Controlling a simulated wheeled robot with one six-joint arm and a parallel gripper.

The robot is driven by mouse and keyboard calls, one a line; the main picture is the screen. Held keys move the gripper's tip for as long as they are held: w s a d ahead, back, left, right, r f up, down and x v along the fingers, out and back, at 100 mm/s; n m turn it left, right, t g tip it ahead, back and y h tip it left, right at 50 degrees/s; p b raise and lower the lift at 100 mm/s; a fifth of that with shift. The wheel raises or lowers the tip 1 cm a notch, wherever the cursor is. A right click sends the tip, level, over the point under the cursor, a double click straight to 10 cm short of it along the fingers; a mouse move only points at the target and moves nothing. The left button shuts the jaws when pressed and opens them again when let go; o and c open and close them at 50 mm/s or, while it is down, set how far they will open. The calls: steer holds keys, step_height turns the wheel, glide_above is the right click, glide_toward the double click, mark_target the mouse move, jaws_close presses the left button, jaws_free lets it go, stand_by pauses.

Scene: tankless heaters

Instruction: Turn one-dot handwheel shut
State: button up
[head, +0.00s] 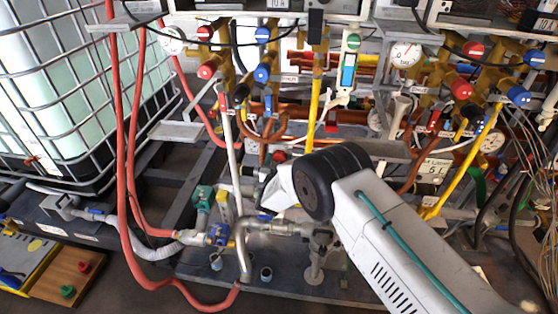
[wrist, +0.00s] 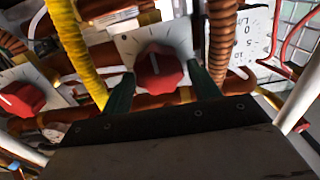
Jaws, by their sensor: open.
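In the wrist view a red handwheel (wrist: 158,70) sits on a pale plate (wrist: 181,36) with small dark marks. I cannot read clearly whether one of them is a single dot. My gripper (wrist: 160,80) is open, with one dark green finger on each side of this handwheel. I cannot tell whether either finger touches it. A second red handwheel (wrist: 20,98) on another pale plate lies to the left, outside the fingers. In the head view my own arm hides the gripper's fingers and the handwheel between them.
A yellow corrugated hose (wrist: 77,50) runs close to the left finger, and a copper-coloured ribbed hose (wrist: 222,40) close to the right one. A gauge (wrist: 246,35) stands at the right. In the head view red hoses (head: 123,170) hang left, beside a caged tank (head: 60,75).

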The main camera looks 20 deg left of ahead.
steer(key=shift+w, duration=0.2)
steer(key=c, duration=0.7)
steer(key=shift+m, duration=0.3)
